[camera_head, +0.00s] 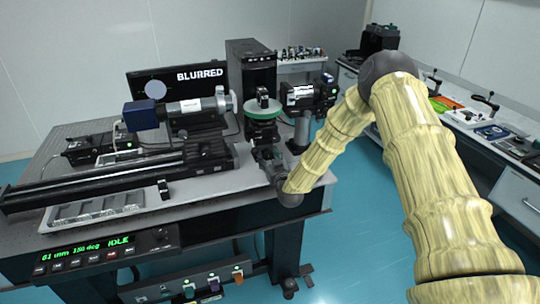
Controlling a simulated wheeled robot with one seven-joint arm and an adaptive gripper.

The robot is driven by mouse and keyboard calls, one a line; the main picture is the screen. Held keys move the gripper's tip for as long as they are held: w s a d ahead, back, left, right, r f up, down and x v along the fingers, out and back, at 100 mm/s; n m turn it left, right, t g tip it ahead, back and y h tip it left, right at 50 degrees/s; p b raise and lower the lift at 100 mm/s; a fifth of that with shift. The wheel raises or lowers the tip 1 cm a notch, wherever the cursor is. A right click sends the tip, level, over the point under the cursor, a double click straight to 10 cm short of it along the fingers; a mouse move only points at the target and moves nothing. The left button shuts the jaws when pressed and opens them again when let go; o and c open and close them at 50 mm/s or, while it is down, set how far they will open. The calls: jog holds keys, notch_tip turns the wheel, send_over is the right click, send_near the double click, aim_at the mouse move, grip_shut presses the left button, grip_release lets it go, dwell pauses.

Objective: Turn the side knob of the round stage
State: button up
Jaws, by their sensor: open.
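The round stage (263,112), a pale green disc on a dark base, stands near the right end of the optical table (170,203). A small dark block with a white mark sits on top of it. My gripper (266,150) is in front of and just below the stage, low over the table's right end, pointing away from the camera. It is open, though its fingers are small and dark here. I cannot make out the side knob, nor whether the fingers touch it.
A camera and lens tube (180,108) stand left of the stage, and a dark instrument (308,95) right of it. A long black rail (120,178) lies in front. The screen (195,82) reads "BLURRED"; the control box (108,250) display appears to read "61 mm 150 deg IDLE".

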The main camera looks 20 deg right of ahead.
jog(key=c, duration=1)
jog(key=shift+f, duration=0.1)
jog(key=shift+b, duration=0.5)
jog(key=shift+n+b, duration=0.3)
jog(key=shift+n, duration=0.1)
jog(key=shift+d, duration=0.1)
jog(key=o, duration=1)
